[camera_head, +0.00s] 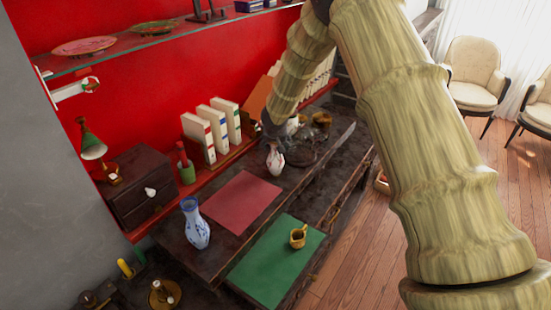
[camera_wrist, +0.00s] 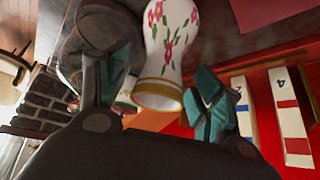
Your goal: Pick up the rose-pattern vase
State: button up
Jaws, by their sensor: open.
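The rose-pattern vase (camera_wrist: 172,45) is white with pink flowers and a gold band near its rim. In the head view the vase (camera_head: 275,160) stands upright on the dark table, behind the red mat. My gripper (camera_wrist: 161,82) has its two teal fingers apart, with the vase's rim end between them in the picture. I cannot tell whether either finger touches it. In the head view my gripper (camera_head: 270,126) is dark, just above the vase, and its fingers are hard to make out.
White binders (camera_head: 212,130) stand behind, left of the vase; they also show in the wrist view (camera_wrist: 290,115). A blue-and-white vase (camera_head: 196,224) stands at the table's near left. A gold cup (camera_head: 298,237) sits on the green mat (camera_head: 268,268). The red mat (camera_head: 241,201) is bare.

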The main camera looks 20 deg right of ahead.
jog(key=shift+w+f, duration=0.1)
grip_shut()
dwell(0.3)
